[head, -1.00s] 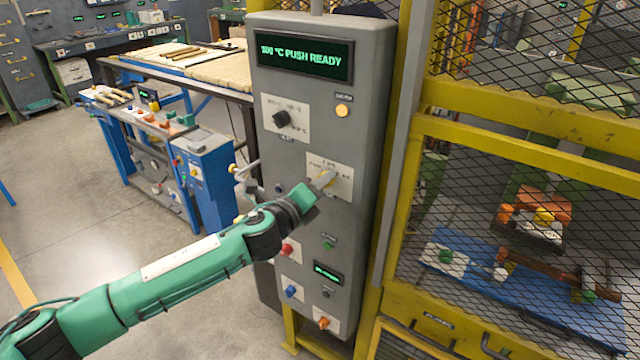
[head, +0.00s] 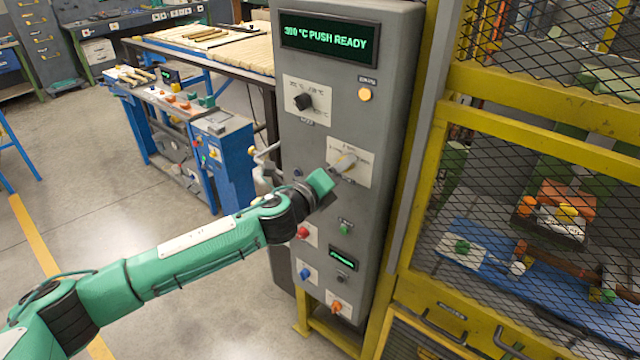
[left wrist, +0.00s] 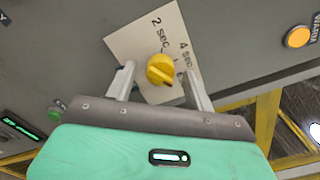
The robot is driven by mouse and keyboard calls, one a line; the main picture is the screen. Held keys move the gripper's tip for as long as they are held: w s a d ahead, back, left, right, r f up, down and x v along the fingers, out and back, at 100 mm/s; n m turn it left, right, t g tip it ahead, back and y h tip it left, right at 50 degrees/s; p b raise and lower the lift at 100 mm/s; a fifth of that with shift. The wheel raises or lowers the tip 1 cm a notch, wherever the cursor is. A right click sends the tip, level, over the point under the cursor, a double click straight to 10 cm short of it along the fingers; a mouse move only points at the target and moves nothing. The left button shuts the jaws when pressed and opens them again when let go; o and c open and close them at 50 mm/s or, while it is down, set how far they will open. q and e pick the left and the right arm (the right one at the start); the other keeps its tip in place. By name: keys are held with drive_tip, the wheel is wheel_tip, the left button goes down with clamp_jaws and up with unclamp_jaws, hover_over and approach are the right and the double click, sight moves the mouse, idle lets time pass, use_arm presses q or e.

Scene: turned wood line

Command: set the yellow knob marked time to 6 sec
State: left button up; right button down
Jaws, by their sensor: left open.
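The yellow knob (left wrist: 160,70) sits on a white label plate (left wrist: 128,42) on the grey panel. In the left wrist view the plate reads "2 sec" and "4 sec". Other marks near the right finger are partly hidden, and I cannot tell the pointer's exact setting. My left gripper (left wrist: 160,82) is open, with one finger on each side of the knob; I cannot tell whether they touch it. In the head view the left gripper (head: 345,164) reaches the plate (head: 361,178) and mostly covers the knob. My right gripper is not in view.
The grey panel (head: 394,120) also carries a black knob (head: 303,102), an orange lamp (head: 364,94), a top display (head: 329,43) and lower buttons. A yellow mesh cage (head: 540,132) stands close on the right. Open floor lies left.

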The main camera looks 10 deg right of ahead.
use_arm(q)
drive_tip(key=b+v, duration=0.4)
drive_tip(key=v, duration=0.9)
drive_tip(key=shift+f, duration=0.1)
